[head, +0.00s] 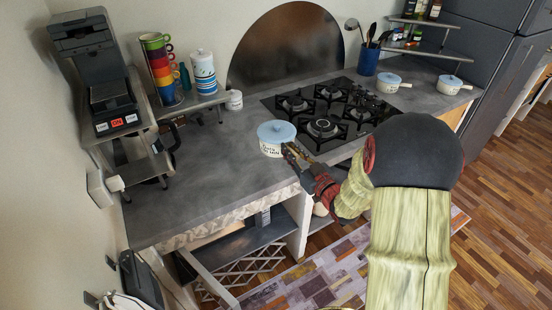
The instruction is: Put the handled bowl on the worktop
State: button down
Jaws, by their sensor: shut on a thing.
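The handled bowl (271,149) is white with dark lettering and a light blue top. It shows over the grey worktop (215,165), left of the hob and close to the front edge. It looks upright. My gripper (290,153) comes in from the right and is shut on the handled bowl at its handle side. The fingers hide most of the handle. I cannot tell whether the bowl's base touches the worktop or is slightly above it.
A black gas hob (325,115) lies right of the bowl. A utensil holder (368,60), stacked coloured mugs (158,65) and a coffee machine (105,80) stand around. The worktop's left front is clear.

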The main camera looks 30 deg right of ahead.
jog(key=w+f+b, duration=0.1)
jog(key=w+f, duration=0.3)
jog(key=w, duration=0.1)
jog(key=w+f+b, duration=0.1)
jog(key=w+f, duration=0.2)
jog(key=shift+w+d+b, duration=0.15)
jog(key=shift+w+b, duration=0.05)
jog(key=shift+b, duration=0.15)
jog(key=shift+w+f, duration=0.15)
jog(key=shift+f, duration=0.05)
jog(key=shift+w+f+b, duration=0.1)
jog(key=shift+f+b, duration=0.7)
jog(key=shift+f, duration=0.7)
jog(key=shift+f, duration=0.1)
jog(key=c, duration=1.8)
grip_release()
jog(key=shift+f, duration=0.15)
jog(key=shift+o, duration=0.4)
